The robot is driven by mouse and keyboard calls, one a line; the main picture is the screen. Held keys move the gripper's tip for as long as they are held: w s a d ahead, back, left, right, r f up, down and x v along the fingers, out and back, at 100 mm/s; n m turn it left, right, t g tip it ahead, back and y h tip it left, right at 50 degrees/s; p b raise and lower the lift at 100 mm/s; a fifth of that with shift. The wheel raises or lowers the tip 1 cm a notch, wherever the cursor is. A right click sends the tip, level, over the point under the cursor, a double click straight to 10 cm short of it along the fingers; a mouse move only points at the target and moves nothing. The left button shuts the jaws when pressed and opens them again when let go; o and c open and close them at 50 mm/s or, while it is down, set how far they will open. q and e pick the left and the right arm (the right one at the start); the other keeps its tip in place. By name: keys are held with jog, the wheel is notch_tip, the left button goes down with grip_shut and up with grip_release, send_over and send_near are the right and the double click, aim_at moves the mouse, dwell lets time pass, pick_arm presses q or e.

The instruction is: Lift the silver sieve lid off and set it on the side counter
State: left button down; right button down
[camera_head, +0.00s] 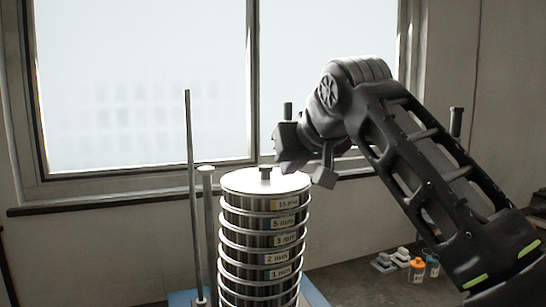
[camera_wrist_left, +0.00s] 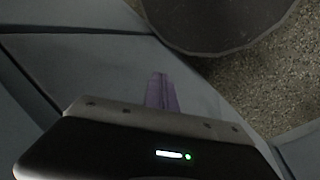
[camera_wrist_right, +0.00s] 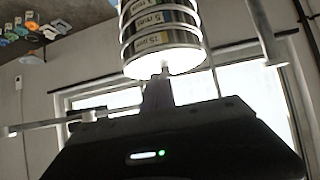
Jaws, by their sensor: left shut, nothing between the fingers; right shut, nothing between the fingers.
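The silver sieve lid (camera_head: 255,182) is a flat, bright disc with a small dark knob (camera_head: 266,173) on top. It sits on the upright stack of labelled sieves (camera_head: 262,248). My right gripper (camera_head: 300,160) is above and just right of the lid in the head view. In the right wrist view its fingers (camera_wrist_right: 158,88) are together and empty, pointing toward the lid (camera_wrist_right: 165,63), which appears tilted with the turned camera. My left gripper's fingers (camera_wrist_left: 160,90) are shut and empty in the left wrist view, away from the stack.
Upright rods (camera_head: 191,200) stand left of the stack. The side counter (camera_head: 350,290) at lower right holds small grey weights (camera_head: 383,262) and orange-capped bottles (camera_head: 417,270). A window with a sill stands behind. My right arm covers the right side of the view.

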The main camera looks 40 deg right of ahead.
jog(key=p, duration=0.5)
send_near(268, 166)
jog(key=w, duration=0.1)
jog(key=w+d+f, duration=0.1)
jog(key=w, duration=0.1)
jog(key=w+d, duration=0.1)
jog(key=w, duration=0.1)
jog(key=shift+f, duration=0.35)
jog(key=shift+w+d+f, duration=0.15)
jog(key=shift+w+f, duration=0.15)
jog(key=shift+f, duration=0.4)
jog(key=shift+f+b, duration=0.25)
jog(key=shift+b, duration=0.25)
jog(key=shift+f, duration=0.1)
